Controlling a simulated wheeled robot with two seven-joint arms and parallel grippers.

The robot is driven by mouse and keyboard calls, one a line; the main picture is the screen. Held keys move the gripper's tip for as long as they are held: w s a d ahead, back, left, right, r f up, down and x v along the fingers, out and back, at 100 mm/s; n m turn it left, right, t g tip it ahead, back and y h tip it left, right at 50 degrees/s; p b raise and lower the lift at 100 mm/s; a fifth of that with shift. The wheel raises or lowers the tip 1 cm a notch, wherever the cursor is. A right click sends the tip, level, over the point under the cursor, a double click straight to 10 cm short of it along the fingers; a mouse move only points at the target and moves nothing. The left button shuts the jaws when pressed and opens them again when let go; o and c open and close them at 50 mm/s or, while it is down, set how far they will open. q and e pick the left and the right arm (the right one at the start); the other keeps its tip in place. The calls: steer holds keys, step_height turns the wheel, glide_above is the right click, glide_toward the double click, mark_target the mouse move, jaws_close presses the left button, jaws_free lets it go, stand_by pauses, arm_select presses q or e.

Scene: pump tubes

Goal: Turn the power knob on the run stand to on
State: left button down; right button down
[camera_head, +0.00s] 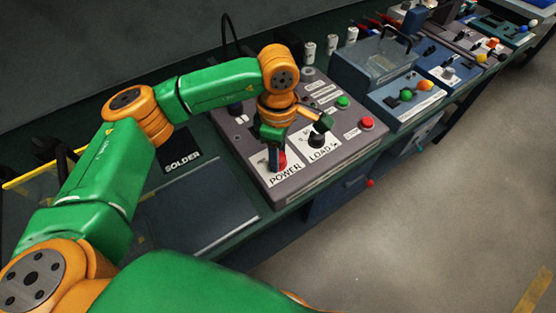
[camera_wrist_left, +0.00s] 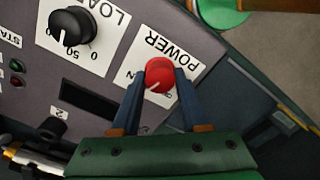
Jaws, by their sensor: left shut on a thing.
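The grey run stand (camera_head: 345,150) sits on the bench in the head view. Its red power knob (camera_wrist_left: 160,75) is on a white plate marked POWER, and a small part of it shows in the head view (camera_head: 282,159). My left gripper (camera_wrist_left: 160,80) points down at the panel, with one finger on each side of the knob, shut on it. The knob's white pointer line aims toward the lower left in the wrist view; part of the plate's lettering is hidden by the fingers. My right gripper is not in view.
A black LOAD knob (camera_head: 317,139) stands right beside the power knob, also seen in the wrist view (camera_wrist_left: 72,27). A green button (camera_head: 343,102) and a red button (camera_head: 367,123) are farther right. A SOLDER mat (camera_head: 184,160) lies left.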

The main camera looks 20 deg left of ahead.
arm_select(q)
steer(key=m+b, duration=0.1)
steer(key=m, duration=0.1)
steer(key=shift+f+m+b, duration=0.2)
steer(key=shift+m+b, duration=0.1)
steer(key=shift+b, duration=0.1)
steer(key=shift+r+m+b, duration=0.15)
steer(key=shift+m+b, duration=0.55)
steer(key=shift+m, duration=0.8)
steer(key=shift+c, duration=2.1)
jaws_free()
steer(key=shift+r, duration=0.15)
step_height(320, 180, up, 7)
steer(key=shift+f+b, duration=0.1)
steer(key=shift+b, duration=0.2)
